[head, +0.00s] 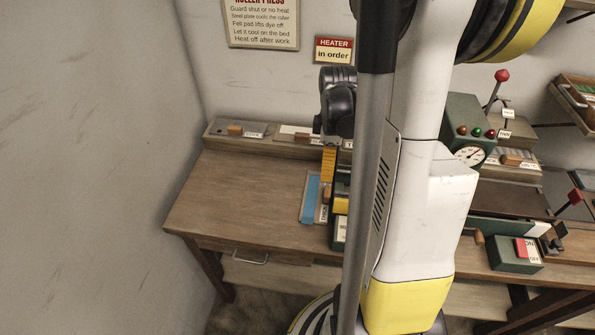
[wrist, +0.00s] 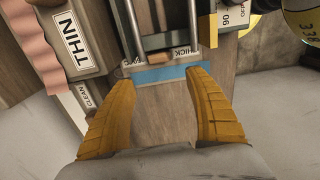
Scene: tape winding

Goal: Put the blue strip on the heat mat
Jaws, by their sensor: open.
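The blue strip (head: 311,200) lies on the workbench left of my column, beside a small piece with a partly hidden label. In the wrist view the blue strip (wrist: 168,74) runs crosswise between my fingertips, in front of a wooden block and a label ending in "HICK". My gripper (wrist: 163,78) is open, with its two mustard fingers at either end of the visible strip. I cannot tell whether they touch it. In the head view one mustard finger of my gripper (head: 329,165) points down just above the strip's right side. I cannot identify the heat mat.
The workbench (head: 235,190) is bare at left. A green box with a gauge (head: 468,155) and a dark plate (head: 515,188) stand right of my column. A green switch box (head: 515,255) sits at the front right. A "THIN" holder (wrist: 75,45) is at left in the wrist view.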

